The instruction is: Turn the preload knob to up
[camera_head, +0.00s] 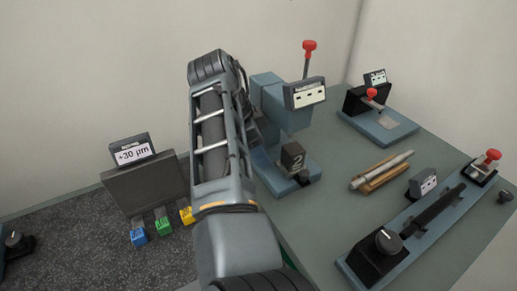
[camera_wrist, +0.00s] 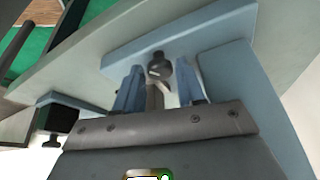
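In the wrist view, a small dark round knob (camera_wrist: 158,68) with a light mark sits at the edge of a blue base plate (camera_wrist: 215,28). My gripper (camera_wrist: 159,75) is open, with one blue-grey finger on each side of the knob and a visible gap to it. I cannot tell how deep the fingers reach. In the head view my own arm hides the gripper. A larger black knob with a white pointer (camera_head: 387,240) stands on the long blue fixture at the right. No readable label shows which knob is the preload knob.
A blue press-like station (camera_head: 268,95) with a red-topped lever (camera_head: 309,46) and a block marked 2 (camera_head: 293,156) stands beside my arm. A grey gauge box (camera_head: 145,185) reads +30 µm. A metal rod on a wooden rest (camera_head: 385,176) lies at the right.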

